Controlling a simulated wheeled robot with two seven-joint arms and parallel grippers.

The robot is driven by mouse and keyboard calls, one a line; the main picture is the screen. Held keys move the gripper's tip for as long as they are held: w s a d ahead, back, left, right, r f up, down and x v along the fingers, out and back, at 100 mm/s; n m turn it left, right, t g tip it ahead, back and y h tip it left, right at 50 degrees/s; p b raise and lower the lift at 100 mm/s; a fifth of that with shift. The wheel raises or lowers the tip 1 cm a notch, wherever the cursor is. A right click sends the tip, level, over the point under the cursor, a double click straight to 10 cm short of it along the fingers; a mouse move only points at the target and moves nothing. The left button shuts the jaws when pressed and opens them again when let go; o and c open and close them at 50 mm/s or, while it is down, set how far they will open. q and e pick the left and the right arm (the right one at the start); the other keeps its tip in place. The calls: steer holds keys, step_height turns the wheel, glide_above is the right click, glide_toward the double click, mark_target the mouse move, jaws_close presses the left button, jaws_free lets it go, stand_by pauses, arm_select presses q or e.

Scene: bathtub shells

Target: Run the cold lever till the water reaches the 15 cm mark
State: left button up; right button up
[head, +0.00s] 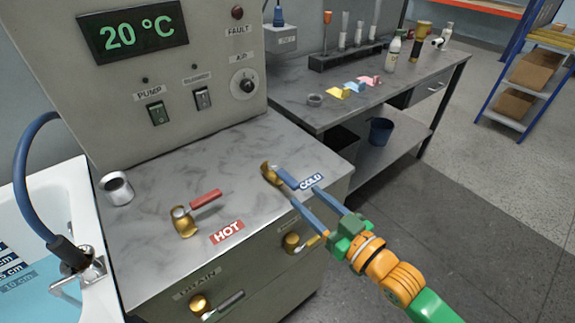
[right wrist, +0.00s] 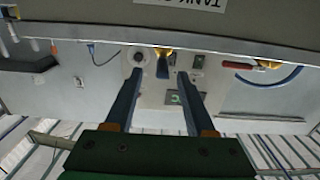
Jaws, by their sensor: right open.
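The cold lever (head: 287,179) has a blue handle on a brass base, beside the COLD label. My right gripper (head: 301,193) is open, its two blue fingers pointing at the lever. In the right wrist view the lever (right wrist: 162,68) shows between the fingers (right wrist: 160,80); I cannot tell whether they touch it. The tub (head: 105,285) at the left holds blue water (head: 35,303). Depth marks (head: 18,283) on its wall are cut off by the picture edge; the 10 cm one looks under water. I see no clear stream from the spout (head: 80,270). My left gripper is out of view.
The red hot lever (head: 205,199) stands left of the cold one, and a metal cup (head: 116,188) is on the counter. The drain lever (head: 222,306) is on the front panel. The display (head: 135,31) reads 20 °C. A workbench (head: 290,95) stands behind.

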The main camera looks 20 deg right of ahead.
mark_target(298, 187)
steer(key=x, duration=0.2)
steer(key=r+x, duration=0.1)
steer(key=x, duration=0.4)
steer(key=shift+a+r+p, duration=0.25)
steer(key=shift+r+p, duration=0.05)
steer(key=shift+p, duration=0.1)
steer(key=shift+s, duration=0.1)
steer(key=shift+c, duration=0.9)
jaws_close()
